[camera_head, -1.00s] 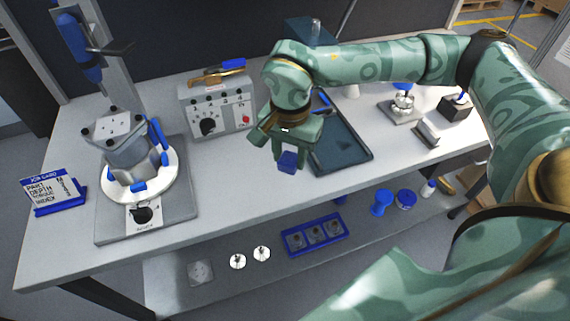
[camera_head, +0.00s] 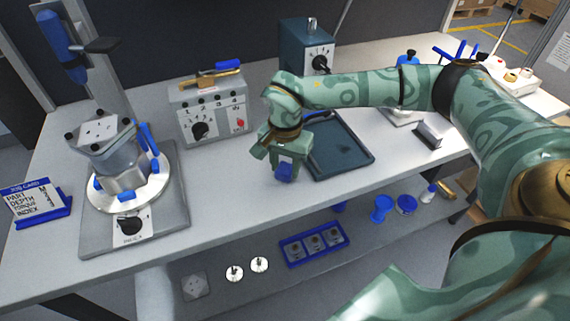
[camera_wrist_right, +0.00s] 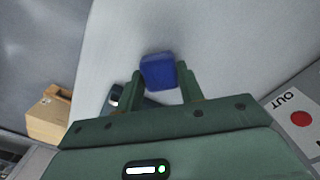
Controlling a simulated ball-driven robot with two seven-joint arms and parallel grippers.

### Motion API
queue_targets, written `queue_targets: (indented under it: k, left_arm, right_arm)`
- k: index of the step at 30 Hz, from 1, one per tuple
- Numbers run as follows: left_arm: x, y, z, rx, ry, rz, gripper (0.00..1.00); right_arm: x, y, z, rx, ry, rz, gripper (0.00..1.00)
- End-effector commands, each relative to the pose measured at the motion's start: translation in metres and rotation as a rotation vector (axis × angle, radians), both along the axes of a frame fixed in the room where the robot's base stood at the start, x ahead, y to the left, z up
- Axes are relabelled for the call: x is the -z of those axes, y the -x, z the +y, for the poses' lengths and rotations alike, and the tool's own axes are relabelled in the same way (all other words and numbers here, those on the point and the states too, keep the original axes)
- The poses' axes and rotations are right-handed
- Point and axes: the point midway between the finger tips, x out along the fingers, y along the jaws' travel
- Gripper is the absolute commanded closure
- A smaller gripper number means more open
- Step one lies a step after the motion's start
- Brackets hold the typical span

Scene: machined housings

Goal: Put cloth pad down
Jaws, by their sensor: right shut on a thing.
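The blue cloth pad (camera_head: 285,172) is between the fingertips of my right gripper (camera_head: 287,160), near the front of the grey bench. In the right wrist view the pad (camera_wrist_right: 158,71) sits between the two fingers of the right gripper (camera_wrist_right: 160,82), which is shut on it. The bench top (camera_wrist_right: 125,30) shows beyond the pad. I cannot tell from these views whether the pad touches the bench. My left gripper does not show.
A dark tray (camera_head: 361,157) lies just right of the right gripper. A control box (camera_head: 213,112) stands behind it. A round fixture with a metal housing (camera_head: 122,162) stands at left, beside a job card (camera_head: 36,201). The bench front between fixture and gripper is clear.

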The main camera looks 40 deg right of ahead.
Motion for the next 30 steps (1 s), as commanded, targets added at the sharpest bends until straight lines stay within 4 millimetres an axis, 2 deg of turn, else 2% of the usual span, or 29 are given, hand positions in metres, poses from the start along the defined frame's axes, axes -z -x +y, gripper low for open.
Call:
queue_targets:
  k: [2, 3, 5, 13, 16, 20, 27, 30]
  left_arm:
    - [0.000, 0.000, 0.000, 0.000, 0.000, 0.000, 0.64]
    - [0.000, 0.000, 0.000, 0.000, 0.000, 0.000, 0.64]
    - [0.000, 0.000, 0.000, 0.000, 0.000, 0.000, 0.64]
    - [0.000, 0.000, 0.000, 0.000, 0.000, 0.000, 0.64]
    - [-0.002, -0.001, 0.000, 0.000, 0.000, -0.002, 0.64]
    - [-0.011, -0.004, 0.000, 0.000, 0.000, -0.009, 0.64]
    - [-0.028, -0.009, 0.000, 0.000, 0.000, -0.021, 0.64]
    - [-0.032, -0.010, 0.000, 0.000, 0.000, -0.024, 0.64]
  right_arm:
    - [0.003, 0.000, 0.000, 0.000, 0.001, 0.001, 0.88]
    - [0.003, 0.000, 0.000, 0.000, 0.000, 0.000, 0.55]
    - [0.002, 0.000, 0.000, 0.000, 0.001, 0.001, 0.41]
    - [0.002, 0.000, 0.000, 0.000, 0.000, 0.000, 0.41]
    - [-0.007, 0.000, 0.000, 0.000, -0.001, -0.001, 0.41]
    - [-0.033, 0.000, 0.000, -0.001, 0.000, -0.004, 0.41]
    - [-0.090, 0.000, 0.000, -0.001, 0.000, -0.005, 0.41]
    - [-0.107, 0.000, 0.000, 0.000, 0.000, -0.002, 0.41]
